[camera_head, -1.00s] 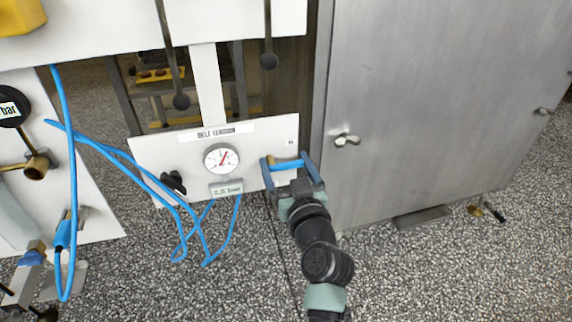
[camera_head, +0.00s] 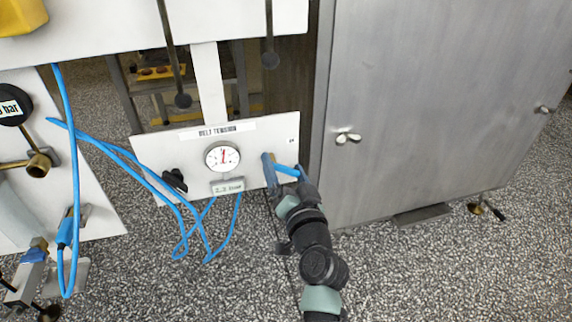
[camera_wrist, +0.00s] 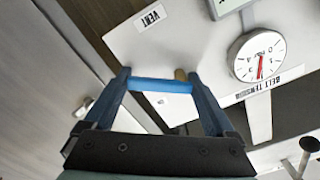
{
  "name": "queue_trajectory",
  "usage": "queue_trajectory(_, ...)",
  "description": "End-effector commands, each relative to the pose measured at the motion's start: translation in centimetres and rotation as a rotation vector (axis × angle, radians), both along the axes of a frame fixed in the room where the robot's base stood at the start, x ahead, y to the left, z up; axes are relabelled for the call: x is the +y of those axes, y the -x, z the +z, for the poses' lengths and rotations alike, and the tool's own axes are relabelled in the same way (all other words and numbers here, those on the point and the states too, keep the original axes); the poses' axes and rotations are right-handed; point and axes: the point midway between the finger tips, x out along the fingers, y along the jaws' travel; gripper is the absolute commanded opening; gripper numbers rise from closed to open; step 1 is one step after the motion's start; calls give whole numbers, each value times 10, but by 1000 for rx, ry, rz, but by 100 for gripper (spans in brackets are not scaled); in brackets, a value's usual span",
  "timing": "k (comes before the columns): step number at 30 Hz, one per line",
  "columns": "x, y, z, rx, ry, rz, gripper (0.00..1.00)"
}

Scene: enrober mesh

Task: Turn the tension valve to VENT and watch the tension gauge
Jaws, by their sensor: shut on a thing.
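The white BELT TENSION panel (camera_head: 190,147) carries the round tension gauge (camera_head: 222,158); its red needle points nearly straight up. A small display (camera_head: 228,187) hangs below it, its figures blurred. The tension valve's blue handle (camera_head: 287,171) is at the panel's right side, sloping down to the right. My gripper (camera_head: 286,170) is shut on this handle, one finger at each end. In the wrist view the blue handle (camera_wrist: 160,85) spans between my fingers, with a bit of brass behind it. The VENT label (camera_wrist: 150,18) and the gauge (camera_wrist: 257,56) also show there.
A black knob (camera_head: 174,181) is on the panel's left side. Blue hoses (camera_head: 165,190) loop at the left and below the panel. A grey cabinet (camera_head: 430,110) with wing handles stands close on the right. Two dark rods (camera_head: 172,60) hang above the panel.

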Motion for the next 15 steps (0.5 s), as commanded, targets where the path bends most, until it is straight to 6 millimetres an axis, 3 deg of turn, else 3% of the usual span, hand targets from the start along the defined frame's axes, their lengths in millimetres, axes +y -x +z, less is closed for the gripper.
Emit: queue_trajectory(15,9,4,-9,157,-467,1,34)
